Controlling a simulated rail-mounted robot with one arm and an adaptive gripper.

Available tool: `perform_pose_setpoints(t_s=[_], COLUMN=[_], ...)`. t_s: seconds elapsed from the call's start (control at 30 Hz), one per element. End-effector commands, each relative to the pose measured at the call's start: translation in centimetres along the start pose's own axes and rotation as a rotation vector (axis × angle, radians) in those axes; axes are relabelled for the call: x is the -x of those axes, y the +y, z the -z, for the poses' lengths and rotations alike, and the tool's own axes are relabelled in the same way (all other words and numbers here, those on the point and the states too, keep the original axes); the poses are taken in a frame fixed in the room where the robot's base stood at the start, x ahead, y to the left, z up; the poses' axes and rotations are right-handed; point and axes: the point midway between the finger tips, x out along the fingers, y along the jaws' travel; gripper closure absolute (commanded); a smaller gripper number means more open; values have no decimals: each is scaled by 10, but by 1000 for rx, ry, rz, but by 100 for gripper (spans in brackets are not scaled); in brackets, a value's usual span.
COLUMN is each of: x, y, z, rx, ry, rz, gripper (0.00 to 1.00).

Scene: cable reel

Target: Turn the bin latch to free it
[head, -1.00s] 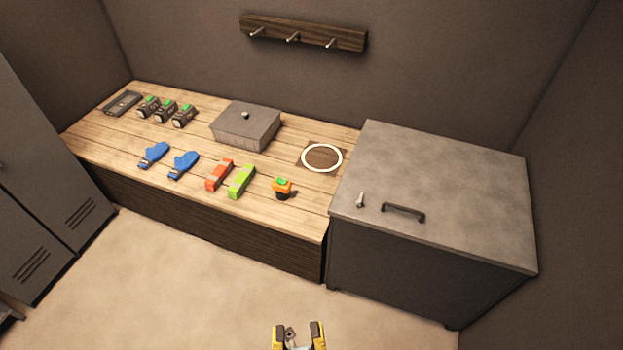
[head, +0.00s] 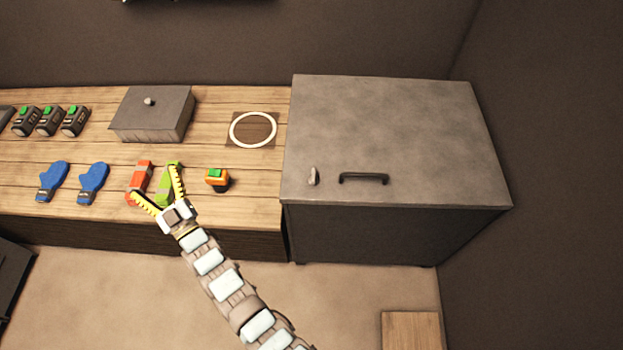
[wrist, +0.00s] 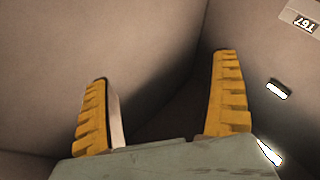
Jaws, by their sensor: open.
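The grey bin (head: 400,130) stands at the right end of the bench in the head view. Its small pale latch (head: 313,175) is on the lid near the front edge, just left of a dark bar handle (head: 364,178). My gripper (head: 155,182) is open and empty, to the left of the bin and well apart from the latch. In the head view it appears over the front of the bench, overlapping the red and green items. The wrist view shows both yellow fingers spread (wrist: 165,110) with nothing between them; neither bin nor latch can be made out there.
On the bench (head: 215,225) are a red item (head: 139,178), a green item (head: 170,190), an orange device (head: 217,179), blue gloves (head: 93,178), a grey box (head: 155,120) and a white ring (head: 253,130). The bin's lid is bare around the latch and handle.

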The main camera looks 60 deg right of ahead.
Motion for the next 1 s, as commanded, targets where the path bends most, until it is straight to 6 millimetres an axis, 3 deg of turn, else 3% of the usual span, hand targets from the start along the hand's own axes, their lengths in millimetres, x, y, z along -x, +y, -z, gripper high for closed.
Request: perform_pose_setpoints(t_s=[0.03,0.2,0.47,0.63,0.77,1.0], x=[-15,-58,-95,-101,-93,-57], y=[10,39,93,135,170,240], z=[-25,-92,-176,-214,-236,-251], rx=[27,116,233,300,347,419], ry=[-55,-268,-578,-768,-913,-1168], rz=[-5,23,123,221,312,507], gripper=[9,9,9,9,9,9])
